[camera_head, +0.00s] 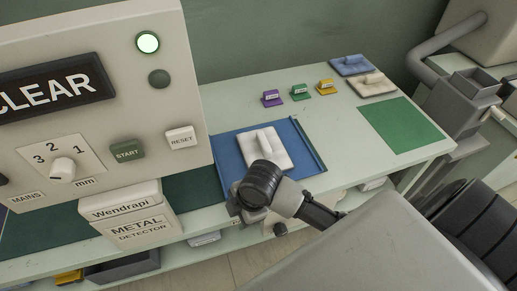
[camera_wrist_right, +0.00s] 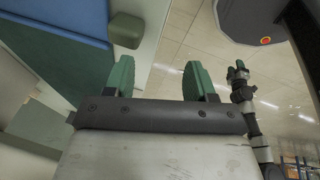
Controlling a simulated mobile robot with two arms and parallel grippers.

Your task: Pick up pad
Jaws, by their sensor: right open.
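A white pad with a raised grip (camera_head: 264,147) lies on a blue tray (camera_head: 222,155) on the bench, right of the metal detector. Another white pad (camera_head: 374,84) and a blue pad (camera_head: 351,66) lie at the back right of the bench. In the right wrist view my right gripper (camera_wrist_right: 159,78) is open, its two green fingers apart with nothing between them. In the head view a dark arm joint (camera_head: 260,186) of mine covers the tray's near edge; no fingertips show there. A small, distant arm with green tips (camera_wrist_right: 237,70), seemingly my left gripper, shows in the right wrist view.
The metal detector's panel (camera_head: 100,150) stands on the left and reads CLEAR with a lit green lamp. Purple (camera_head: 272,98), green (camera_head: 299,91) and yellow (camera_head: 326,87) tags stand behind the tray. A green mat (camera_head: 403,124) at right is bare. A grey machine (camera_head: 462,100) stands beyond.

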